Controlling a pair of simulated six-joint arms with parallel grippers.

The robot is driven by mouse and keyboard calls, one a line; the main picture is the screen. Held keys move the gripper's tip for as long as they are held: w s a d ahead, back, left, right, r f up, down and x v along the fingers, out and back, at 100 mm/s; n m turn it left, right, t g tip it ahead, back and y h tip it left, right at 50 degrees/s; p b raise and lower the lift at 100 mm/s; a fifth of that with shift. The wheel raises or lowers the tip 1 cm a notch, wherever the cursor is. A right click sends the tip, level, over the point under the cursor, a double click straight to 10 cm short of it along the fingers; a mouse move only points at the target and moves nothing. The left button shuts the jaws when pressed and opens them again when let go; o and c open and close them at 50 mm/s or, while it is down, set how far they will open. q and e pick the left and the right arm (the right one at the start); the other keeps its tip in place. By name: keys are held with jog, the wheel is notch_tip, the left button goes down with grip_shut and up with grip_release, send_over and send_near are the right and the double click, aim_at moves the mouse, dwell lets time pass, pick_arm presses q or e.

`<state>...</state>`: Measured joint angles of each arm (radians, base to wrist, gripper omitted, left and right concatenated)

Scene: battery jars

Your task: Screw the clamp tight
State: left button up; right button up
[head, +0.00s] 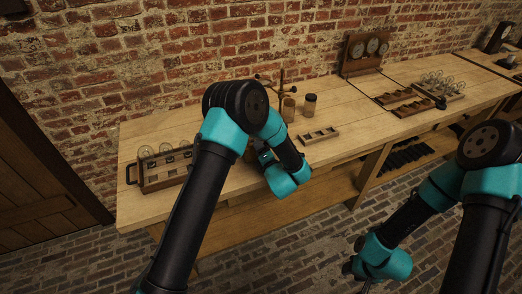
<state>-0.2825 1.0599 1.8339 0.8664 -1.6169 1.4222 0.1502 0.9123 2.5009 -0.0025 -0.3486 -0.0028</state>
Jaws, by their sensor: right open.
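A thin dark stand (282,86) rises from the middle of the bench, with small side arms near its top. The clamp and its screw are too small to make out, and my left arm hides the lower part of the stand. My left gripper (263,156) is at the bench's front side, below the stand in the picture. It is mostly hidden by my own arm, and I cannot tell its jaws or whether it holds anything. My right gripper (352,266) is open, low in front of the bench, over the brick floor and away from the stand.
Two small jars, one dark-capped (310,105) and one brownish (289,108), stand right of the stand. A slotted wooden block (318,136) lies near the front edge. A wooden carrier (150,182) with glass jars is at left. A gauge panel (366,50) stands behind.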

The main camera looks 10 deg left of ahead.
pick_arm(q)
jog(key=shift+o, duration=1.1)
jog(key=v, duration=1.7)
jog(key=shift+s, duration=0.2)
jog(key=shift+d, duration=0.1)
